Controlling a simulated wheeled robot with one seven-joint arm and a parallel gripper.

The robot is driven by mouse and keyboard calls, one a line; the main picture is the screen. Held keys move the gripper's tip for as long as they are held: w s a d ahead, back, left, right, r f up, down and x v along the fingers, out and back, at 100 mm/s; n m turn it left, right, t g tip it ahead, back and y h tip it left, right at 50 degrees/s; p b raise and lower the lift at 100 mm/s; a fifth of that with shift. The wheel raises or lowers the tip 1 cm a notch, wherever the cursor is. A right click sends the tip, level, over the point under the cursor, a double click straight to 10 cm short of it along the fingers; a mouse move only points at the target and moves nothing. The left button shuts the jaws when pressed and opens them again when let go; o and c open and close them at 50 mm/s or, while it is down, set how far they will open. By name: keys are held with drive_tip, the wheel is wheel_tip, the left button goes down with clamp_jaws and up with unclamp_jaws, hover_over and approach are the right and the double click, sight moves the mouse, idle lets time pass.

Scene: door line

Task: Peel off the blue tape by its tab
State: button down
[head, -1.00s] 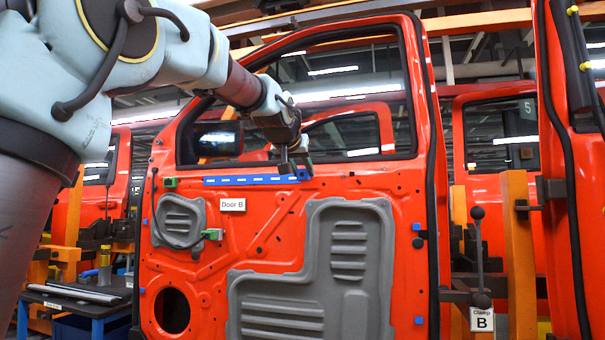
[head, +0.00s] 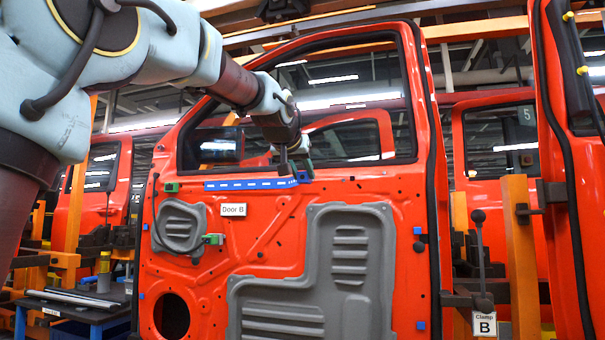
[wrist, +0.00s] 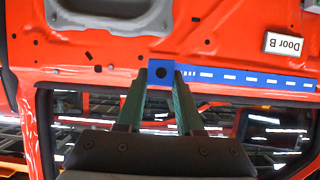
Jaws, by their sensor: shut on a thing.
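The blue tape (head: 235,184), a strip with white dashes, runs level along the red door just below its window opening. In the wrist view the tape (wrist: 255,79) stretches right from its tab. The tab (wrist: 161,73) is a blue square with a dark round spot, at the tape's right end in the head view. My gripper (head: 301,177) is at that end. In the wrist view my gripper (wrist: 162,85) has its two green-sided fingers at the tab's two sides, shut on it. The strip looks flat along the door.
A "Door B" label (head: 233,210) sits under the tape. A grey panel (head: 340,255) covers the lower door. Right of the door stand a lever marked "Clamp B" (head: 483,323) and an orange post (head: 518,250). A dark worktable (head: 75,308) is at lower left.

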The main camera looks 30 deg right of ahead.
drive_tip(key=shift+s, duration=0.1)
drive_tip(key=shift+s+a+b, duration=0.45)
drive_tip(key=shift+s+b, duration=0.15)
drive_tip(key=shift+s, duration=0.15)
drive_tip(key=shift+s+a+b, duration=0.4)
drive_tip(key=shift+s+b, duration=0.2)
drive_tip(key=shift+s, duration=0.15)
drive_tip(key=shift+s, duration=0.1)
drive_tip(key=shift+s+a+b, duration=0.45)
drive_tip(key=shift+s+b, duration=0.15)
drive_tip(key=shift+s, duration=0.05)
drive_tip(key=shift+r, duration=0.1)
